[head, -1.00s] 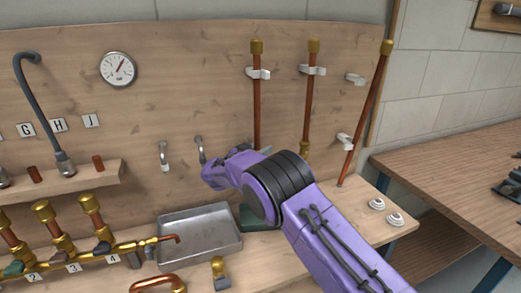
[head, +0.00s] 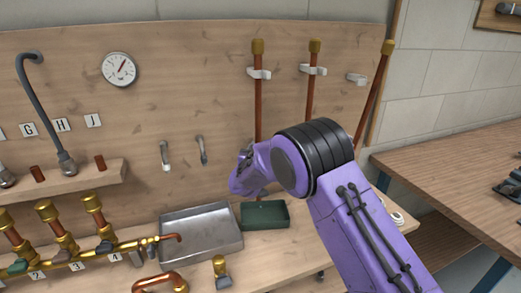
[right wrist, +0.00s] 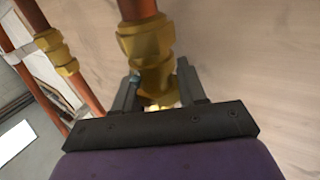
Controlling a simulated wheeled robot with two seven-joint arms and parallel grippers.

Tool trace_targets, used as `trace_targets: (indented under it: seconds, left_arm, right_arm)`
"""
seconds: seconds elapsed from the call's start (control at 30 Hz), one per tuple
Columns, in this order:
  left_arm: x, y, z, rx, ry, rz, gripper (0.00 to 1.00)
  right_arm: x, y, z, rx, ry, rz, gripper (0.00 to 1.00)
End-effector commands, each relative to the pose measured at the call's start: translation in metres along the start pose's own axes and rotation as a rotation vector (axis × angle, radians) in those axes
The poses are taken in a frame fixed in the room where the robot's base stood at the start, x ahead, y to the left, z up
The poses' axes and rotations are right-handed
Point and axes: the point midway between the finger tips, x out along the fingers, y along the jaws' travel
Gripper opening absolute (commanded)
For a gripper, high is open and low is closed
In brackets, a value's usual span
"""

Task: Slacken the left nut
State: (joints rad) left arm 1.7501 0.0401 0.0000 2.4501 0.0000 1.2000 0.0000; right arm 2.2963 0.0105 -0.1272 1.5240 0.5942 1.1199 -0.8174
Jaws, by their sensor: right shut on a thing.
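A brass nut (right wrist: 148,45) on a copper pipe shows in the right wrist view, with a narrower brass part (right wrist: 157,82) below it. My right gripper (right wrist: 158,88) has its two dark fingers on either side of this lower brass part and is shut on it. In the head view my right gripper (head: 246,156) is at the lower part of the left vertical copper pipe (head: 258,112). My purple wrist and arm hide the pipe's lower end and the nut there. A second brass fitting (right wrist: 57,50) on another pipe is at the left in the wrist view. My left gripper is out of view.
A middle pipe (head: 311,95) and a leaning pipe (head: 376,92) stand to the right. A green tray (head: 265,215) and a metal tray (head: 200,241) lie below. A brass manifold (head: 105,247) is at the left. The wooden table (head: 455,180) is at the right.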

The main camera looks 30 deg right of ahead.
Motion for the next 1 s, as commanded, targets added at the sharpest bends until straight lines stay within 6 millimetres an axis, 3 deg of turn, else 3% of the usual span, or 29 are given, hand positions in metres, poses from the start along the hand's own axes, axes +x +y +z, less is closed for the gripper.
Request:
trace_targets:
  seconds: [0.5,1.0]
  left_arm:
    - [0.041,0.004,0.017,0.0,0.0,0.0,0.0]
    - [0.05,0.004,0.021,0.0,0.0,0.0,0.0]
  right_arm:
    - [0.0,-0.005,0.002,0.008,0.002,-0.428,0.1]
    - [-0.003,-0.009,-0.001,0.003,0.001,-0.599,0.1]
